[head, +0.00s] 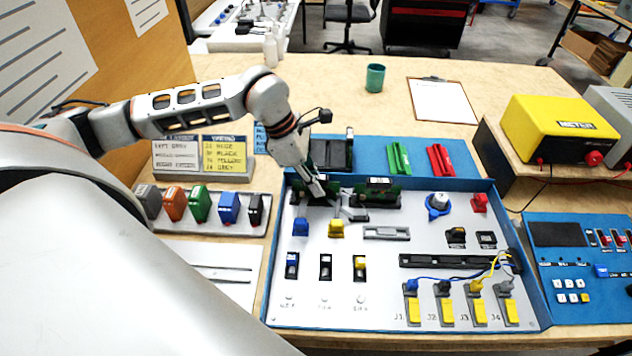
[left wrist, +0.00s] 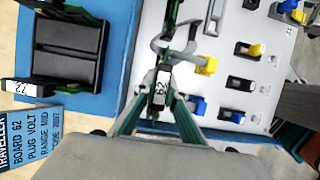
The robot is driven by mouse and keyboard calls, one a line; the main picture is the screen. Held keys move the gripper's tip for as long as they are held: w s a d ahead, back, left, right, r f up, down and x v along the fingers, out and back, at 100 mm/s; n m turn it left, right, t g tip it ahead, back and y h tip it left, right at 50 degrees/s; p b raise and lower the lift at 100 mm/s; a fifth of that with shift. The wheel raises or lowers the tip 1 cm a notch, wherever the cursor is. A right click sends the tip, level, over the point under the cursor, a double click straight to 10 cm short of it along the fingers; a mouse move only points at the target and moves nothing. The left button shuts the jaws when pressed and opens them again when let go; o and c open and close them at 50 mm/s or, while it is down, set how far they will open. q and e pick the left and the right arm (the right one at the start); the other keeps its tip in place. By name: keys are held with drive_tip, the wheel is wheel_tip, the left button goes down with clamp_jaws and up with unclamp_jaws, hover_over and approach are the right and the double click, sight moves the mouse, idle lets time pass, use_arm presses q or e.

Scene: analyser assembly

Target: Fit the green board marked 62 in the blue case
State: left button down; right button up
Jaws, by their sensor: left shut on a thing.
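The blue case (head: 540,290) lies open on the table with a grey panel inside. My left gripper (head: 321,192) is over the case's back left part. In the left wrist view, the left gripper (left wrist: 160,100) is shut on the green board marked 62 (left wrist: 161,86), seen edge-on with its white label up. The board is at the left one of two dark slots along the back of the panel. The fingers hide its lower edge, so I cannot tell whether it is seated. Another green board (head: 379,185) stands in the slot to the right. My right gripper is not in view.
A black rack (head: 331,152) stands on the blue mat (head: 455,158) behind the case; it also shows in the left wrist view (left wrist: 66,50). Green (head: 399,158) and red (head: 440,160) parts lie on the mat. A row of coloured plugs (head: 199,205) stands left of the case.

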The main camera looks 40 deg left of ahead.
use_arm(q)
drive_tip(key=shift+f, duration=0.2)
drive_tip(key=c, duration=2)
unclamp_jaws()
drive_tip(key=shift+o, duration=0.4)
drive_tip(key=shift+o, duration=1.2)
drive_tip(key=shift+r, duration=0.15)
